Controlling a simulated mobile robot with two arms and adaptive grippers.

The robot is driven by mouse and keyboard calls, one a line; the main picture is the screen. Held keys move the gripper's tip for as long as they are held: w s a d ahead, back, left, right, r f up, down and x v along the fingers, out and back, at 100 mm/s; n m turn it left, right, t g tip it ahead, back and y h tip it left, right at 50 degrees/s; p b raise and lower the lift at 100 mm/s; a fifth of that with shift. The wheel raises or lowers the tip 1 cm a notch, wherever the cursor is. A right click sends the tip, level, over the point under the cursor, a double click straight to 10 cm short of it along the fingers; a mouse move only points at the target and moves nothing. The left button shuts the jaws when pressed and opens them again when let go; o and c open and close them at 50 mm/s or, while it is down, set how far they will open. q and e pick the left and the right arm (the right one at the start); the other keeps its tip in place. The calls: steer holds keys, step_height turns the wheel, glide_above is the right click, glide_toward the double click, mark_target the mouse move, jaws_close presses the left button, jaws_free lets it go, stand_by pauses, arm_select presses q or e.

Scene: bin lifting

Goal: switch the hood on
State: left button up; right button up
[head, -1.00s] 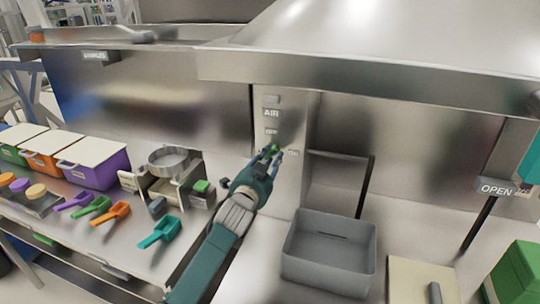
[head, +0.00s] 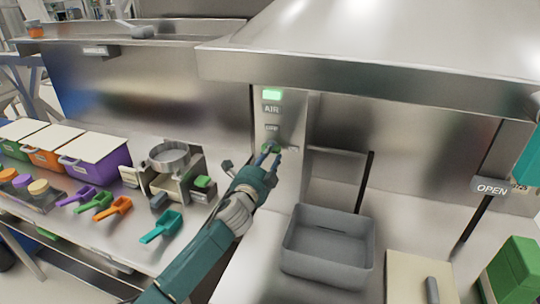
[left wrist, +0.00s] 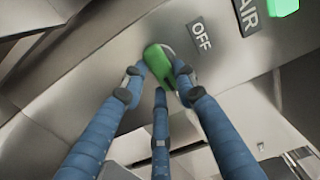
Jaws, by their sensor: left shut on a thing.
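The hood's control panel (head: 268,174) stands under the hood and carries an AIR label (head: 271,109) and an OFF label (head: 271,128). A green knob (left wrist: 160,65) sits beside the OFF label in the left wrist view, and it shows partly in the head view behind my fingers. My left gripper (head: 268,156) is shut on this knob, with its blue fingers around it. The indicator (head: 271,94) above AIR glows green, and its lit edge shows in the left wrist view (left wrist: 284,6). My right gripper is not seen.
The steel hood (head: 380,65) overhangs the panel. A grey bin (head: 326,257) stands on the counter right of my left arm. Several coloured scoops (head: 160,227) and a steel device with a round pan (head: 168,155) lie left. An OPEN sign (head: 490,188) is at right.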

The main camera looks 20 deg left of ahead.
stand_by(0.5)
arm_select(q)
steer(key=o, duration=1.2)
steer(key=shift+c, duration=0.2)
steer(key=s, duration=1.2)
steer(key=shift+a, duration=0.2)
steer(key=shift+f, duration=0.1)
